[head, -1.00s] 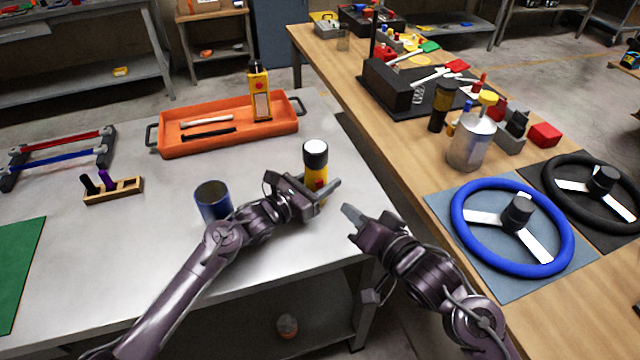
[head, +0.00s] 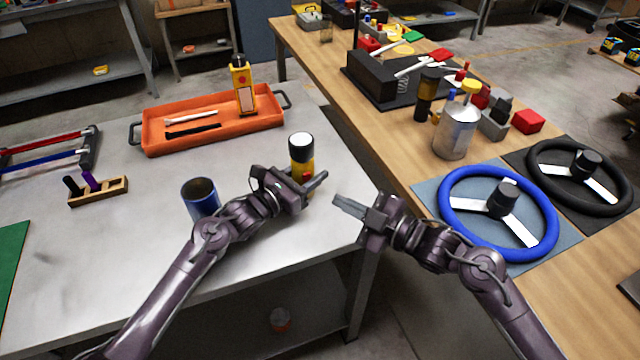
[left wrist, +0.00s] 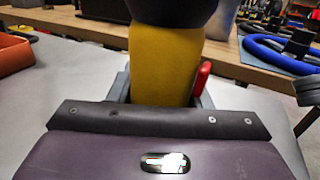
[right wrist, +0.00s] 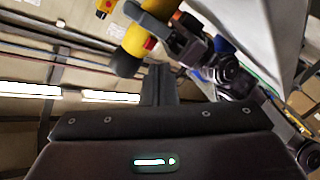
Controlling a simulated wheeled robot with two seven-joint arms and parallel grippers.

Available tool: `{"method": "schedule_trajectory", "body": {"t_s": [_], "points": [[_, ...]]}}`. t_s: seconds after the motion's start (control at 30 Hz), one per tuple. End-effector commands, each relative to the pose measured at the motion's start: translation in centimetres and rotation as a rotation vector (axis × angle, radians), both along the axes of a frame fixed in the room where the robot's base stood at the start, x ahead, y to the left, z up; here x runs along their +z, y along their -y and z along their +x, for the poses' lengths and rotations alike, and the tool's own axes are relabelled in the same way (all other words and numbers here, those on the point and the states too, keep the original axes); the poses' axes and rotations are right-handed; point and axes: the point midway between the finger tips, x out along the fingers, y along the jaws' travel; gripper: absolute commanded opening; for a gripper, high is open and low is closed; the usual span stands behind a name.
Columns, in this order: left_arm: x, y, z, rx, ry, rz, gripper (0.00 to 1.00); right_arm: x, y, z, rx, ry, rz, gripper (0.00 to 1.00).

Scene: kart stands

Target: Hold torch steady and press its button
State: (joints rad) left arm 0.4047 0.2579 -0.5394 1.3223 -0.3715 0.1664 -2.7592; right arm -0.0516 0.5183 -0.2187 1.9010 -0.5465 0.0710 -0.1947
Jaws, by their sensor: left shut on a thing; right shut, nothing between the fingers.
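The yellow torch (head: 301,155) with a black head and white lens stands upright near the right edge of the grey table. My left gripper (head: 312,188) is shut around its body. In the left wrist view the torch's yellow body (left wrist: 165,65) sits between the fingers, with a red part (left wrist: 202,80) at its right side. The torch (right wrist: 135,45) and its red button (right wrist: 150,43) also show in the right wrist view. My right gripper (head: 340,203) is shut and empty, to the right of the torch and apart from it, pointing toward it.
A blue cup (head: 201,196) stands left of my left gripper. An orange tray (head: 212,133) holding a yellow device (head: 243,88) lies behind. A wooden block with pens (head: 98,192) is at left. The wooden bench with a blue steering wheel (head: 448,228) is at right, across a gap.

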Motion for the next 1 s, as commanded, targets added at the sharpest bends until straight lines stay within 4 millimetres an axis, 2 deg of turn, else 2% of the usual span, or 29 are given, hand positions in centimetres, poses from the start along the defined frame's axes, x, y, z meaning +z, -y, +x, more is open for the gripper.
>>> {"method": "schedule_trajectory", "body": {"t_s": [0.2,0.43,0.63,1.0], "points": [[0.0,0.0,0.0,0.0,0.0,0.0,0.15,-0.2,1.9,0.4,0.126,0.394,-0.263,0.0],[0.0,0.0,0.0,0.0,0.0,0.0,0.15,-0.1,3.5,0.5,0.19,0.678,-0.416,0.0],[0.0,0.0,0.0,0.0,0.0,0.0,0.15,0.0,3.9,0.5,0.204,0.761,-0.457,0.0],[0.0,0.0,0.0,0.0,0.0,0.0,0.15,0.0,3.6,0.6,0.204,0.762,-0.457,0.0]]}}
